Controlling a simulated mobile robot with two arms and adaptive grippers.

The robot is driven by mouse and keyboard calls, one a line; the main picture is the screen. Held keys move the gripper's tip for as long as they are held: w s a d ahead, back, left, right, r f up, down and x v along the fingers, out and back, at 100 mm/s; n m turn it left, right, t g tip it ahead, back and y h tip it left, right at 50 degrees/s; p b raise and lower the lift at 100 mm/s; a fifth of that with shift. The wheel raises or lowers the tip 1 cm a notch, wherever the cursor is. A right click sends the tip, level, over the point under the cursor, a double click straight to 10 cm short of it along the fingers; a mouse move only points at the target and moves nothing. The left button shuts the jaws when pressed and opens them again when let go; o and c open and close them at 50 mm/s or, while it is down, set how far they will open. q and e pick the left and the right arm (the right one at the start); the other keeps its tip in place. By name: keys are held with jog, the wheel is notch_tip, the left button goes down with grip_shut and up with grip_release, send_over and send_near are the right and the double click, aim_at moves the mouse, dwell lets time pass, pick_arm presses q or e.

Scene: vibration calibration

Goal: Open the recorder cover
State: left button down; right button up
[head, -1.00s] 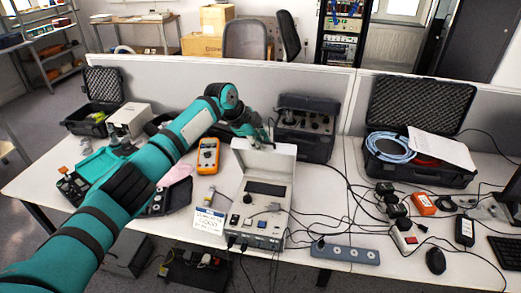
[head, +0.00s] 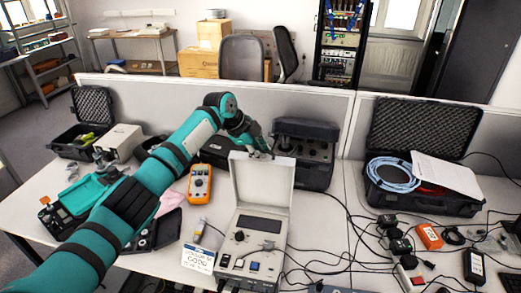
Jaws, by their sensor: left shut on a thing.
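The recorder (head: 242,250) is a light grey box on the white table. Its front panel carries a dark display, knobs and small switches. Its cover (head: 262,184) is hinged at the back, raised and standing close to upright, with its inner face toward me. My left gripper (head: 262,153) is at the cover's top edge, shut on it. The fingertips are small and partly hidden behind the edge. My right gripper is out of view.
An orange multimeter (head: 200,184) and a white label card (head: 198,258) lie left of the recorder. A dark case (head: 304,160) stands behind it. Cables run along its right side. An open black case (head: 425,200) with a blue cable is at right.

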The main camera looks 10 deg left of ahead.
pick_arm(q)
jog(key=shift+r, duration=0.1)
jog(key=c, duration=1.7)
grip_release()
jog(key=shift+s+a, duration=0.1)
jog(key=v, duration=1.2)
